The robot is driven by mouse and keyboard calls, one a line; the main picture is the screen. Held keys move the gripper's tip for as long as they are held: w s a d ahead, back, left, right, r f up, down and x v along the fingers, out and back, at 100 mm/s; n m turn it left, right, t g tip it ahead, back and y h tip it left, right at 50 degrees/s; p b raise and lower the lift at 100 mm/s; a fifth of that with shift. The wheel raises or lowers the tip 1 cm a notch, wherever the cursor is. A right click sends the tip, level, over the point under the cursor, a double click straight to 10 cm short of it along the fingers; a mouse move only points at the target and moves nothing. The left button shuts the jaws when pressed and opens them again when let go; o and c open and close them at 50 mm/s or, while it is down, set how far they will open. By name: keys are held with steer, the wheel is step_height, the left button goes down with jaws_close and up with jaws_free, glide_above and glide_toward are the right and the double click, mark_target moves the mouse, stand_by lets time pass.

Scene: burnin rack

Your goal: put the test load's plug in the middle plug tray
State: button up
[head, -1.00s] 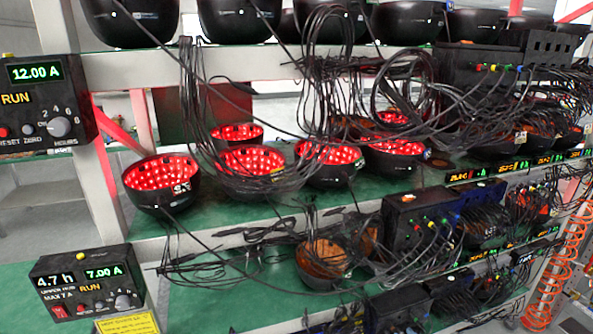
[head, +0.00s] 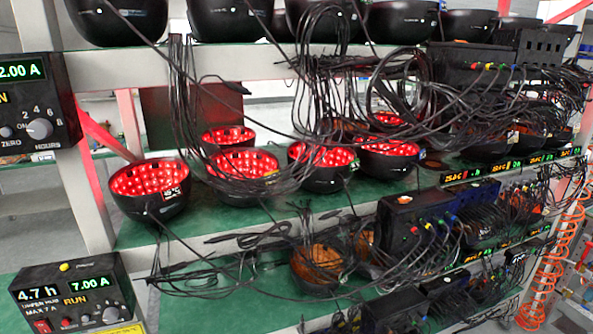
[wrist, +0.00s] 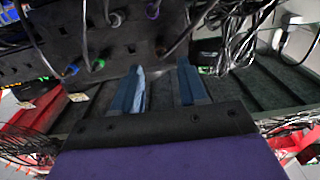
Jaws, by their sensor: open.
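In the wrist view, my gripper (wrist: 160,68) is open, with its two blue fingers apart and no plug visible between them. Its tips are close to a black box (wrist: 110,30) with coloured jacks and cables; I cannot tell whether they touch it. My gripper does not show in the head view. I cannot single out the test load, its plug or the middle plug tray among the dark cables. Loose cable ends (head: 240,238) lie on the green shelf in the head view.
Red-lit black bowls (head: 150,188) stand on the green shelf (head: 130,236), with tangled cables hanging over them. A black hub (head: 415,222) with coloured plugs stands lower right. A control box (head: 75,295) reads 7.00 A. An orange coiled hose (head: 550,260) hangs at right.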

mark_target(392, 332)
steer(key=shift+b+x, duration=1.65)
steer(key=shift+x, duration=2.1)
steer(key=shift+p, duration=0.7)
steer(key=shift+f, duration=0.1)
steer(key=shift+c, duration=0.2)
jaws_close()
steer(key=shift+p+v, duration=2.15)
steer(key=shift+v, duration=0.85)
